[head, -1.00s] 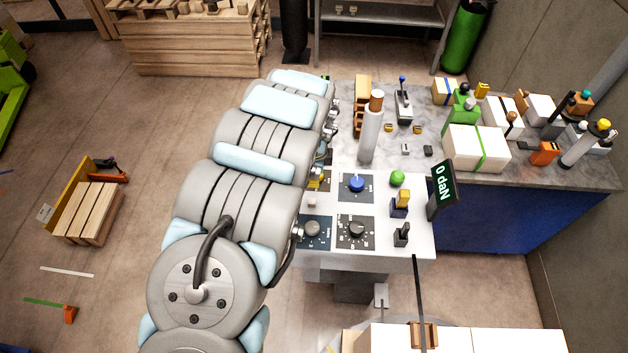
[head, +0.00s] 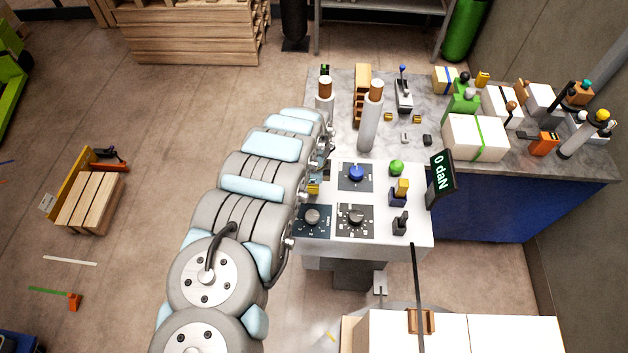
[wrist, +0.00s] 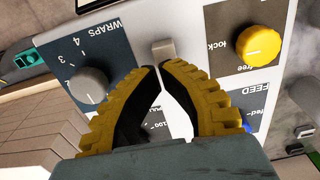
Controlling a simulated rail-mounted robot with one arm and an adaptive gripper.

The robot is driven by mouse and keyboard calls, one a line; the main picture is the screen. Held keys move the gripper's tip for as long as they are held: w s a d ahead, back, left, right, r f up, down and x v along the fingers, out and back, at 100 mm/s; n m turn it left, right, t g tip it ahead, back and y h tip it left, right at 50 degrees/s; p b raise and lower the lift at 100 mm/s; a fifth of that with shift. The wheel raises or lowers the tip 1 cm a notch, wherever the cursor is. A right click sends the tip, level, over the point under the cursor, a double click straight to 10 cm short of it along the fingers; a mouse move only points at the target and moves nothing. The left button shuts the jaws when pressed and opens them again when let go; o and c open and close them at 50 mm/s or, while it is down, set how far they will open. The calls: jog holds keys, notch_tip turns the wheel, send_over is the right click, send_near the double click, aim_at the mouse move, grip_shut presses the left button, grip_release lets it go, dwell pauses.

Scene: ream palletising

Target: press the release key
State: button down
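A small plain grey key (wrist: 163,50) stands on the white control panel (wrist: 180,22) in the wrist view; no label on it is readable. My gripper (wrist: 160,67) has yellow ribbed fingers with dark inner pads. Its fingertips are together, with nothing seen between them, and lie just below the key in the picture. I cannot tell whether they touch it. In the head view my arm hides the gripper and the key; the control panel (head: 375,247) shows to the right of the arm.
Around the key are the grey WRAPS dial (wrist: 89,85) and the yellow lock/free knob (wrist: 258,46). Wrapped reams (head: 475,138) lie behind.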

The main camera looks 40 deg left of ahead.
jog(key=shift+f, duration=0.85)
